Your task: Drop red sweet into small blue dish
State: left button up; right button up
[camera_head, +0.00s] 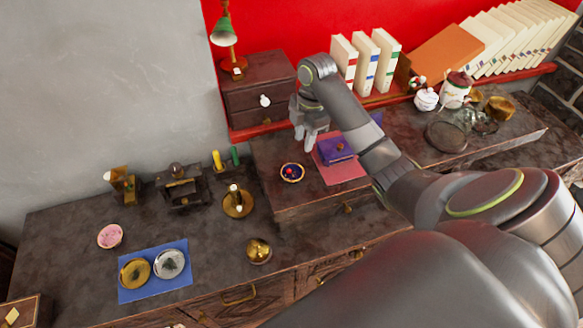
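The small blue dish (292,173) is a little round dish with a dark blue inside and a pale gold rim. It stands on the raised wooden top, left of the pink mat. A small red spot, which looks like the red sweet (291,170), shows inside the dish. My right gripper (304,140) points down just above and behind the dish, clear of it. Its fingers look slightly apart, with nothing seen between them. My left gripper is not in view.
A purple box (335,150) lies on the pink mat (345,172) right of the dish. A small drawer cabinet (262,75) stands behind. A brass candle holder (238,203) and brass bowl (259,250) stand lower left. White books (366,62) line the red shelf.

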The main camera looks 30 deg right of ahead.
notch_tip(320, 180, up, 7)
jog(key=p, duration=0.6)
jog(key=shift+d+r, duration=0.15)
jog(key=shift+d, duration=0.3)
